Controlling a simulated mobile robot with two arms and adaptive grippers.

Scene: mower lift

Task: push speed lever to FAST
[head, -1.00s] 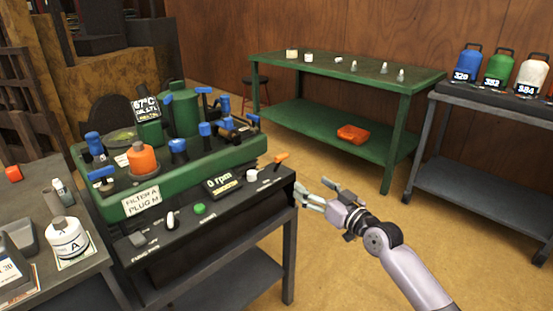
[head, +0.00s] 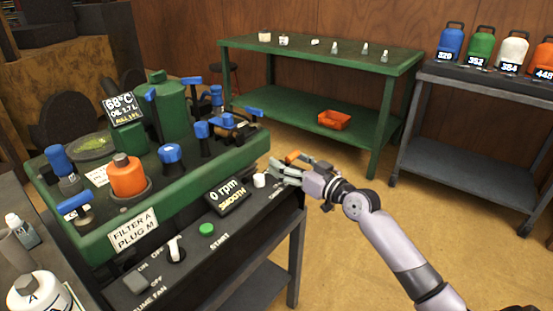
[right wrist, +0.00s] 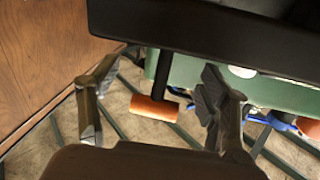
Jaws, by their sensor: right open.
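The speed lever, with its orange handle (head: 293,156), stands at the right end of the dark control panel (head: 190,249). My right gripper (head: 283,172) is open beside the lever, at the panel's right end. In the right wrist view the orange handle (right wrist: 154,108) on its dark stem lies between the two spread fingers of my right gripper (right wrist: 160,80). A gap shows on both sides of the handle, so no grip is visible. The FAST marking cannot be read. The display (head: 227,196) reads 0 rpm. My left gripper is not in view.
A white knob (head: 260,180), a green start button (head: 207,229) and a white-tipped switch (head: 175,249) sit along the panel. The green test bench (head: 185,206) with blue handles rises behind. Open floor lies to the right, before a green table (head: 398,65).

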